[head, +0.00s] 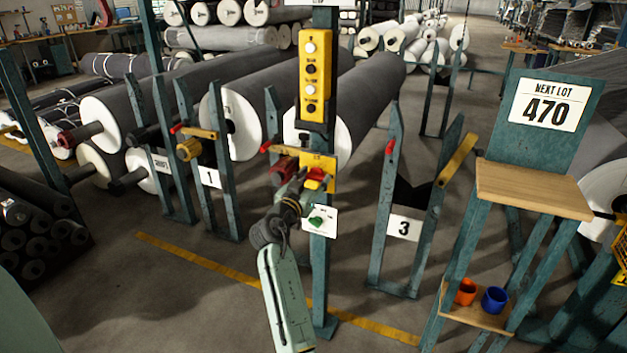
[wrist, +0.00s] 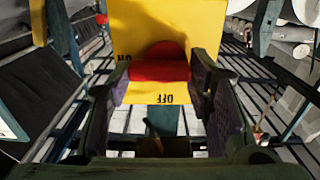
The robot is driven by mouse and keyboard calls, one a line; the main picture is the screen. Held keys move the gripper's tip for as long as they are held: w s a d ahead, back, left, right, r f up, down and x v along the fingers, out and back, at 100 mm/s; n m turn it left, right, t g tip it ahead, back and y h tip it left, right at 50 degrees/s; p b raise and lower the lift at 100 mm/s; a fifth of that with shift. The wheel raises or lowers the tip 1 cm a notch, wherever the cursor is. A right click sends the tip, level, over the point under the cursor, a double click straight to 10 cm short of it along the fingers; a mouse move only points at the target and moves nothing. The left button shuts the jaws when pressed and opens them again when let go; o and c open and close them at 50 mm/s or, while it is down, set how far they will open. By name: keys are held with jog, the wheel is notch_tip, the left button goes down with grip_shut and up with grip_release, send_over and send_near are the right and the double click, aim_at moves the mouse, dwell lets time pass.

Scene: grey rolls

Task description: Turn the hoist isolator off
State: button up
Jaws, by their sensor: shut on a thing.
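The hoist isolator is a yellow plate (head: 327,160) on a teal post, with a red handle (head: 317,175). In the wrist view the yellow plate (wrist: 150,25) fills the upper middle, with upside-down OFF lettering below the handle and ON lettering at its left. The red handle (wrist: 150,71) lies crosswise in that picture, in front of a rounded red hub. My gripper (wrist: 160,75) has one finger at each end of the handle and is shut on it. In the head view my gripper (head: 303,184) partly covers the handle.
A yellow button box (head: 315,80) hangs above on the same post. A white plate with a green knob (head: 317,218) sits just below the isolator. Teal stands, one marked 3 (head: 404,227), and large grey rolls (head: 255,100) are around. A wooden shelf (head: 530,188) stands at right.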

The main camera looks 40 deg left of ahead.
jog(key=shift+c, duration=0.8)
jog(key=n, duration=0.3)
jog(key=shift+a+r+n, duration=0.1)
jog(key=shift+n, duration=0.2)
jog(key=n+p, duration=0.1)
jog(key=n, duration=0.4)
jog(key=shift+a+r+n+p, duration=0.1)
jog(key=shift+r+n+p, duration=0.05)
jog(key=shift+n+p, duration=0.15)
jog(key=n+p, duration=0.2)
jog(key=n, duration=0.2)
jog(key=shift+s+a, duration=0.1)
jog(key=shift+a, duration=0.05)
jog(key=shift+a+n+p, duration=0.15)
jog(key=shift+n+p, duration=0.95)
jog(key=shift+n, duration=1.2)
